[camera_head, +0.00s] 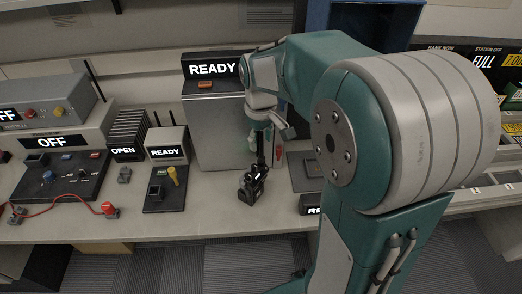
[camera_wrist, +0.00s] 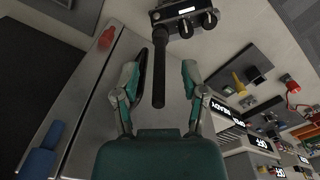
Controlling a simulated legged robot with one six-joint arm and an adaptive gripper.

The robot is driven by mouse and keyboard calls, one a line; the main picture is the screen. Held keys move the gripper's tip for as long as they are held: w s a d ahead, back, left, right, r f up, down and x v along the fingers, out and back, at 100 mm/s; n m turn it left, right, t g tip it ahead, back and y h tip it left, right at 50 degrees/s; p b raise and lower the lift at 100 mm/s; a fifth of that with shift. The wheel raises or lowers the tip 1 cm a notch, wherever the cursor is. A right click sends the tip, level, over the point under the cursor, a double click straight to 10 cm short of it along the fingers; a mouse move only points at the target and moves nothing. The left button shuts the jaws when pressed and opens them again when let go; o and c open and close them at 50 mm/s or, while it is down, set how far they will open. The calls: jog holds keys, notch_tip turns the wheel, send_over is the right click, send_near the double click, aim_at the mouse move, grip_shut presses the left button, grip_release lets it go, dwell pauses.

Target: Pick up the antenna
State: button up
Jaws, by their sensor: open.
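A black antenna (camera_wrist: 159,65) stands up from a small black handheld radio (camera_wrist: 185,18) with knobs on top. In the head view the radio (camera_head: 252,186) rests on the counter before a grey cabinet, with the antenna (camera_head: 261,147) rising toward my gripper. My gripper (camera_wrist: 162,76) has its two teal fingers spread apart, one on each side of the antenna, with visible gaps. In the head view my gripper (camera_head: 266,133) is above the radio, and it partly hides the antenna's upper end.
The grey cabinet (camera_head: 220,125) with a READY sign stands behind the radio. To the left are a READY box (camera_head: 166,145), an OPEN rack (camera_head: 128,130) and an OFF console (camera_head: 60,140).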

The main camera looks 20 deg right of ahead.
jog(key=shift+f, duration=0.5)
jog(key=shift+c, duration=0.3)
grip_shut()
jog(key=shift+r, duration=0.15)
